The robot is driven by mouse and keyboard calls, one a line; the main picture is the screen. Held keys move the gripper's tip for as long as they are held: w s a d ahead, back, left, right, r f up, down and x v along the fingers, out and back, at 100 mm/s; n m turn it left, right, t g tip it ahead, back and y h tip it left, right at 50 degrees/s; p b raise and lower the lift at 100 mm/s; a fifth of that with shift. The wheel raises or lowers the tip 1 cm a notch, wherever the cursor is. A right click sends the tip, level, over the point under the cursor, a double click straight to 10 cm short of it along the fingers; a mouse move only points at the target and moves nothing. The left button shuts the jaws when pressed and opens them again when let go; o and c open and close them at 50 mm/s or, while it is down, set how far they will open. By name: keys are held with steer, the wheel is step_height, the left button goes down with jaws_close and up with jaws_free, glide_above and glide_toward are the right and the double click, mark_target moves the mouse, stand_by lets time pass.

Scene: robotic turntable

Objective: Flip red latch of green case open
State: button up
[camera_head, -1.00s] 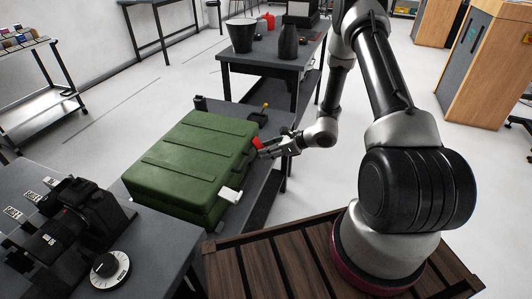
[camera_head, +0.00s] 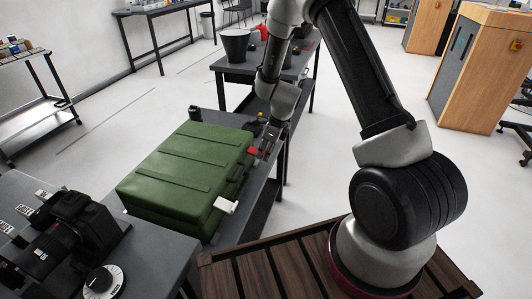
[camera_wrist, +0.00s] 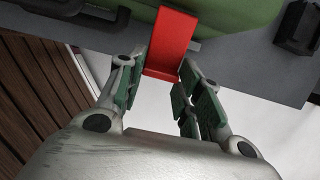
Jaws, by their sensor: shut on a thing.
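The green case (camera_head: 185,165) lies flat on a dark table, and its lid looks shut. The red latch (camera_head: 253,151) is on the case's right side, toward the far corner. In the wrist view the red latch (camera_wrist: 172,45) juts out from the case edge, between my fingertips. My gripper (camera_wrist: 166,68) is shut on it. In the head view my gripper (camera_head: 262,149) is small and partly hidden, with the wrist above and beyond the case's right side. A white latch (camera_head: 226,206) sticks out nearer the front on the same side.
A small device with a yellow top (camera_head: 262,117) stands beyond the case, near the wrist. Black equipment with a dial (camera_head: 100,280) is on the front-left table. Another table (camera_head: 236,66) behind holds a bucket (camera_head: 236,46).

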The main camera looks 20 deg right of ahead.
steer(key=shift+r+h, duration=0.2)
steer(key=shift+h, duration=0.1)
stand_by(0.4)
steer(key=o, duration=1)
steer(key=shift+o, duration=0.2)
steer(key=v, duration=1.2)
steer(key=shift+w, duration=0.2)
